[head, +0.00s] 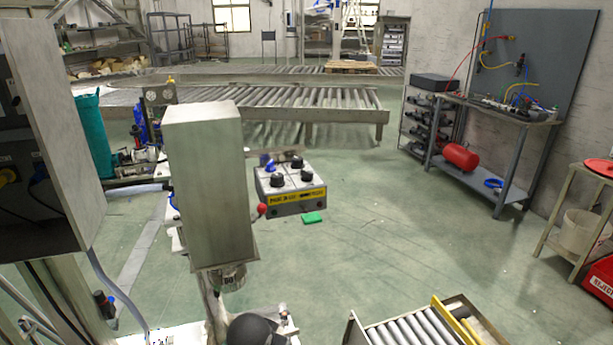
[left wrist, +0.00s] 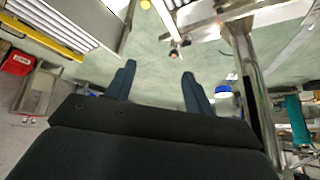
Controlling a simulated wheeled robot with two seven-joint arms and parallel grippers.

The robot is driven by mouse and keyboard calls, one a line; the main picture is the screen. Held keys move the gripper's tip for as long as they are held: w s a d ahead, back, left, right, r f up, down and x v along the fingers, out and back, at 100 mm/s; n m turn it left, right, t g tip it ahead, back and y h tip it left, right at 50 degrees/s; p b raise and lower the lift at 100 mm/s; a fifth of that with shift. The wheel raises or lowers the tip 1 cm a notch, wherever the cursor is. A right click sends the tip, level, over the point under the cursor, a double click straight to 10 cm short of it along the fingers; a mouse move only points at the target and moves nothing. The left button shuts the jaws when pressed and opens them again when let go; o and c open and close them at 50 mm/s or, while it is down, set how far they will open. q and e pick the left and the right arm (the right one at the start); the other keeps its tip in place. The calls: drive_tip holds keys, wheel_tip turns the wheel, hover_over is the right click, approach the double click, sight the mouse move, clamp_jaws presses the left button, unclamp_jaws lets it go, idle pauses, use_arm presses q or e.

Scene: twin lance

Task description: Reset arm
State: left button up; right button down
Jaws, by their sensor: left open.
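My left gripper (left wrist: 159,69) shows in the left wrist view with its two dark fingers spread apart. Nothing is between the fingers; the green floor shows through the gap. I cannot make out this gripper in the head view. My right gripper is in neither view. A dark rounded part (head: 250,330) at the bottom of the head view may belong to my arm, but I cannot tell.
A grey metal box (head: 208,180) stands close in front, with a knobbed control box (head: 290,188) behind it. A roller conveyor (head: 425,325) is at the front right. A workbench (head: 490,115) stands by the right wall. The middle-right floor is clear.

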use_arm(q)
drive_tip(key=s+a+f+n+g, duration=0.1)
drive_tip(key=s+a+f, duration=0.1)
drive_tip(key=s+f, duration=0.3)
drive_tip(key=s+a+f+g, duration=0.2)
drive_tip(key=s+f, duration=0.3)
drive_tip(key=s, duration=0.9)
drive_tip(key=s+a+f+n+g, duration=0.1)
drive_tip(key=s+a+f, duration=0.2)
drive_tip(key=s, duration=0.6)
drive_tip(key=shift+s+f+n+g+y, duration=0.3)
drive_tip(key=shift+s+f+g, duration=0.1)
drive_tip(key=shift+f, duration=0.5)
drive_tip(key=shift+w+a, duration=0.1)
drive_tip(key=shift+w, duration=0.05)
